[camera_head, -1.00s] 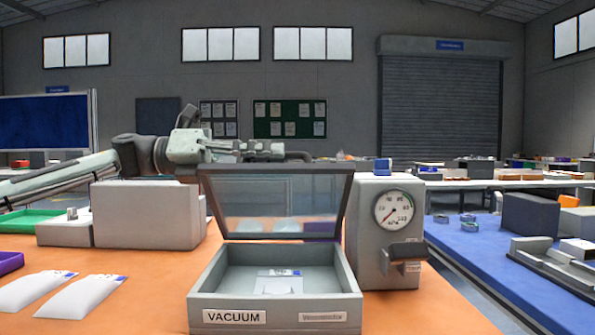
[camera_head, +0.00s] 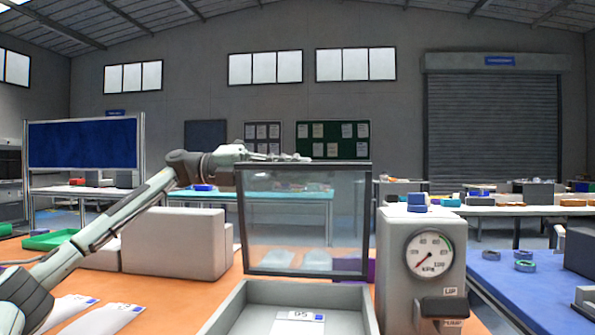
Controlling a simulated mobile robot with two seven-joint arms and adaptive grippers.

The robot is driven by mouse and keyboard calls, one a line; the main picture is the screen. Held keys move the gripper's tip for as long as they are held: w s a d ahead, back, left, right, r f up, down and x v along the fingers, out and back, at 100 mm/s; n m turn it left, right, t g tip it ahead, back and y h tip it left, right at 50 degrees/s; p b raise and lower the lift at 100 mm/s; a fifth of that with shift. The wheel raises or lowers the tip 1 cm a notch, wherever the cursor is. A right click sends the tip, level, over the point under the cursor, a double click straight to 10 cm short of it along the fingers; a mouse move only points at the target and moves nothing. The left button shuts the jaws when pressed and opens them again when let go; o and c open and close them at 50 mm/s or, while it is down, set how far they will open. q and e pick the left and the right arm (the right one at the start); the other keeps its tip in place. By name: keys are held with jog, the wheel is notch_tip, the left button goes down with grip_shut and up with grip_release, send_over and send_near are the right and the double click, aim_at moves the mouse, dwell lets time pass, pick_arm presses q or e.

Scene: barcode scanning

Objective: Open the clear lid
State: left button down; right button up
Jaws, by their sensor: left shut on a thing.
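The clear lid (camera_head: 305,220) is a see-through panel in a dark frame. It stands raised, close to upright, at the back of the grey vacuum box (camera_head: 240,306). The box is open at the top and cut off by the picture's lower edge. A white packet (camera_head: 298,318) lies inside it. My left gripper (camera_head: 298,158) reaches in from the left and is shut at the lid's top edge. Its fingertips are small here and the exact grip is hard to see. My right gripper is out of view.
A grey pump unit with a dial gauge (camera_head: 429,252) and a dark lever stands right of the box. A large grey block (camera_head: 175,245) stands on the left. White pouches (camera_head: 105,318) lie front left on the orange table.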

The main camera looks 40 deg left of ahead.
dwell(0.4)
pick_arm(q)
jog(key=c, duration=1.6)
grip_release()
jog(key=shift+w, duration=0.1)
jog(key=shift+o, duration=0.2)
jog(key=v, duration=1.2)
jog(key=shift+f, duration=0.1)
